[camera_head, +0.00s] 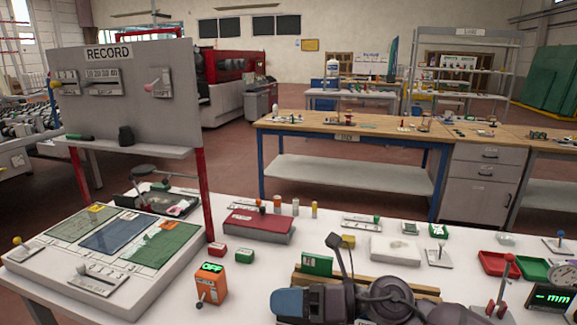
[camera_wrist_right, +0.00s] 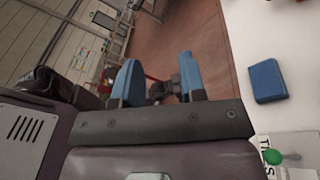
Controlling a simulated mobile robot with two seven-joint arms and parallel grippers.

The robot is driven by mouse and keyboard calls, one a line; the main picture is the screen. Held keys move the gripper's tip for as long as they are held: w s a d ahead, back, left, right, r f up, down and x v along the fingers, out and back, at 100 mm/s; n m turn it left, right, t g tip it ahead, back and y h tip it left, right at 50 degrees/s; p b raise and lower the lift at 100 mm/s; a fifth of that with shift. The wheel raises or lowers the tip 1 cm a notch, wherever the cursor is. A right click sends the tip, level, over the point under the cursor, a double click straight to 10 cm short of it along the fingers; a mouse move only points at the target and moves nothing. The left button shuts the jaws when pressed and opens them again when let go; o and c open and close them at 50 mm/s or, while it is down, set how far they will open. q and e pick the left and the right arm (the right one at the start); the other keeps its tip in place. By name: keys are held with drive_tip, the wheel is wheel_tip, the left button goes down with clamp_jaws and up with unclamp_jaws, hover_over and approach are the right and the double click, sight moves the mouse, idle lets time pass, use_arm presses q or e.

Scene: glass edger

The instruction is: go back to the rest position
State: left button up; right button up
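My right gripper (camera_wrist_right: 160,82) shows in the right wrist view with its two blue fingers apart and nothing held between them. The fingers stand in front of reddish floor, beside the edge of a white tabletop (camera_wrist_right: 285,35). A dark shape shows behind the gap between the fingers; I cannot tell what it is. My left gripper is not in view.
A blue block (camera_wrist_right: 267,81) lies near the table edge. Open floor (camera_head: 235,165) lies beyond.

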drive_tip(key=w+d+m+t+h, duration=0.1)
drive_tip(key=d+m+t+h, duration=0.55)
drive_tip(key=m, duration=0.75)
drive_tip(key=w+d+m+t+h, duration=0.2)
drive_tip(key=d+m+t+h, duration=0.2)
drive_tip(key=d+m+t, duration=0.65)
drive_tip(key=s+d+f+m+g+h, duration=0.2)
drive_tip(key=s+d+f+m+h, duration=0.1)
drive_tip(key=s+f+m, duration=0.1)
drive_tip(key=s+d+f+m+g+h, duration=0.3)
drive_tip(key=s+f+m, duration=0.1)
drive_tip(key=f+m, duration=0.2)
drive_tip(key=s+d+f+m+g+h, duration=0.2)
drive_tip(key=s+d+f+m+h, duration=0.1)
drive_tip(key=f+m, duration=0.2)
drive_tip(key=shift+s+d+m, duration=0.4)
drive_tip(key=shift+m, duration=0.15)
drive_tip(key=s+d+f+m+g+y, duration=0.1)
drive_tip(key=s+f+m+g, duration=0.2)
drive_tip(key=s, duration=0.4)
drive_tip(key=s+f+m+g, duration=0.1)
drive_tip(key=s+f+g, duration=0.2)
drive_tip(key=s+g, duration=0.35)
drive_tip(key=w+f+n+t, duration=0.1)
drive_tip(key=w+f+t, duration=0.5)
drive_tip(key=f+t, duration=0.3)
drive_tip(key=shift+f+t+y, duration=0.35)
drive_tip(key=shift+f+y, duration=0.1)
drive_tip(key=shift+f, duration=0.2)
